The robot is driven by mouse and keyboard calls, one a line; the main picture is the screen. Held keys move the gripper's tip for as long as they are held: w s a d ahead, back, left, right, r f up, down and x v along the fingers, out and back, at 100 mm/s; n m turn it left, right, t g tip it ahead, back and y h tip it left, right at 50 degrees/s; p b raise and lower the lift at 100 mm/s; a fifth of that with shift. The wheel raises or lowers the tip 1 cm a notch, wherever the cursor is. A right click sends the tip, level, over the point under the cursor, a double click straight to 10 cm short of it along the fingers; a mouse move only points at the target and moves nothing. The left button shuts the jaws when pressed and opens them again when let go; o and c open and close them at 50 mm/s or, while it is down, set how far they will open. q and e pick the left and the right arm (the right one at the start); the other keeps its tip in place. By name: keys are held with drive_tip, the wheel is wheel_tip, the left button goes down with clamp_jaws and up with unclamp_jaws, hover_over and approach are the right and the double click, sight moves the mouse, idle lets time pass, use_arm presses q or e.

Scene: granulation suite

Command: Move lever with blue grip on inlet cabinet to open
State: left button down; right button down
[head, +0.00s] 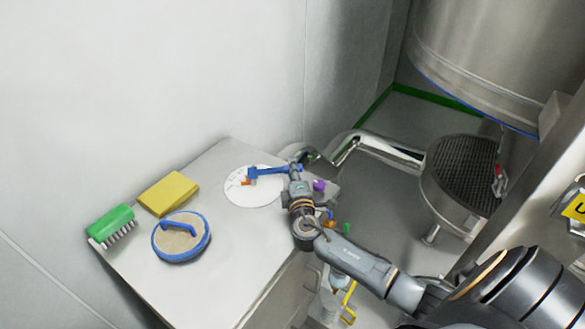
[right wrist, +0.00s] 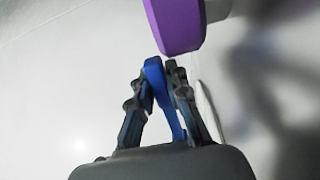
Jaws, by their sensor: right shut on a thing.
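The lever with the blue grip (head: 270,171) lies over a round white dial plate (head: 246,191) on top of the pale inlet cabinet (head: 232,262). My right gripper (head: 294,176) is at the right end of the blue grip. In the right wrist view the right gripper (right wrist: 164,78) is shut on the blue grip (right wrist: 160,92), with one finger on each side of it. A purple knob (right wrist: 177,24) stands close beyond the fingertips; it also shows in the head view (head: 319,185), just right of the gripper. My left gripper is not in view.
A green brush (head: 110,222), a yellow cloth (head: 167,193) and a round blue-rimmed lid with a handle (head: 181,238) lie on the cabinet's left part. A wall runs behind. Pipes, a steel vessel (head: 480,50) and a mesh basket (head: 463,172) stand to the right.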

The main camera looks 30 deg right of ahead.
drive_tip(key=m+h, duration=0.1)
drive_tip(key=s+a+g+h+b, duration=0.1)
drive_tip(key=s+m+g+h, duration=0.1)
drive_tip(key=shift+a+f+m, duration=0.2)
drive_tip(key=shift+a+m, duration=0.05)
drive_tip(key=shift+m, duration=0.05)
drive_tip(key=shift+s+a+r+m+g+h+b, duration=0.1)
drive_tip(key=shift+s+a+m+g+h+b, duration=0.1)
drive_tip(key=shift+s+m+g+h+b, duration=0.3)
drive_tip(key=shift+s+a+r+m+g+h+b, duration=0.1)
drive_tip(key=shift+s+a+m+g+h+b, duration=0.15)
drive_tip(key=shift+h, duration=0.45)
drive_tip(key=c, duration=1.3)
unclamp_jaws()
drive_tip(key=shift+w, duration=0.1)
drive_tip(key=v, duration=1.2)
drive_tip(key=shift+r, duration=0.1)
